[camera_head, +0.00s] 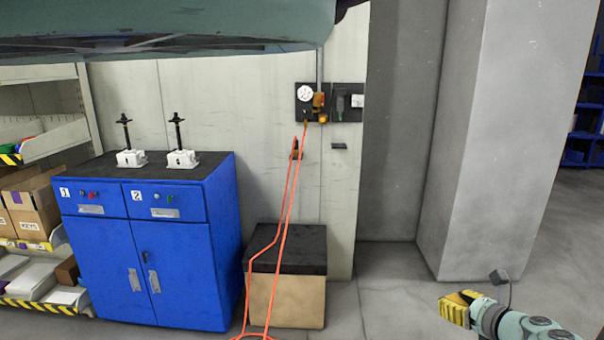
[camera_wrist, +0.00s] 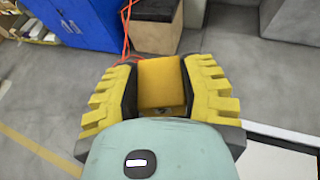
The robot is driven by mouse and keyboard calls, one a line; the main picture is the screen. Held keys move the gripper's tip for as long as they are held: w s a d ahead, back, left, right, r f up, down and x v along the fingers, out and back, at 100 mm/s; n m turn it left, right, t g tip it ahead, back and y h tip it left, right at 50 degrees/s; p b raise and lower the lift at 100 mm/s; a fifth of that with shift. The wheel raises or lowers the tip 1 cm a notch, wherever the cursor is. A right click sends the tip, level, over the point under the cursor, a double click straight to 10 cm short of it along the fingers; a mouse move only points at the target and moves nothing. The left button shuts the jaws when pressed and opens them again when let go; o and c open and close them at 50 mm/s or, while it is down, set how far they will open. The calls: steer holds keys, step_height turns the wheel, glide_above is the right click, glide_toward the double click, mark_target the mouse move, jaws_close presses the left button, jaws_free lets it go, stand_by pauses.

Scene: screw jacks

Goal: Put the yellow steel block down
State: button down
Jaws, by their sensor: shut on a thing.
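The yellow steel block (camera_wrist: 161,82) sits between the two yellow-and-black fingers of my gripper (camera_wrist: 160,90) in the wrist view, with a finger against each side. My gripper (camera_head: 456,309) shows at the lower right of the head view, held in front of the grey floor; the block cannot be told apart from the fingers there. The block's underside is hidden. A wooden box with a black top (camera_head: 288,252) stands on the floor left of my gripper, well apart from it. It also shows at the top of the wrist view (camera_wrist: 155,38).
A blue cabinet (camera_head: 150,240) carries two screw jacks (camera_head: 130,157) (camera_head: 181,158) on its dark top. Orange hose (camera_head: 285,215) hangs from a wall panel (camera_head: 328,103) in front of the box. Shelves (camera_head: 40,150) stand left, a grey pillar (camera_head: 510,140) right. A teal shape covers the top.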

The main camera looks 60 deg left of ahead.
steer(key=w+d+r+m+t+h, duration=0.2)
steer(key=w+d+r+m+t, duration=0.15)
steer(key=d, duration=0.35)
steer(key=w+d+r+m+t+h, duration=0.2)
steer(key=w+d+r+m+t, duration=0.1)
steer(key=d+r, duration=0.3)
steer(key=s+d+m+t+h, duration=0.4)
steer(key=d+m+h, duration=0.45)
steer(key=d, duration=1.05)
steer(key=s+a+r+p, duration=0.1)
steer(key=a+r+p, duration=0.1)
steer(key=a, duration=0.4)
step_height(320, 180, up, 34)
steer(key=p, duration=3.3)
steer(key=shift+s+f+g, duration=0.15)
steer(key=shift+g, duration=0.3)
steer(key=shift+a, duration=0.2)
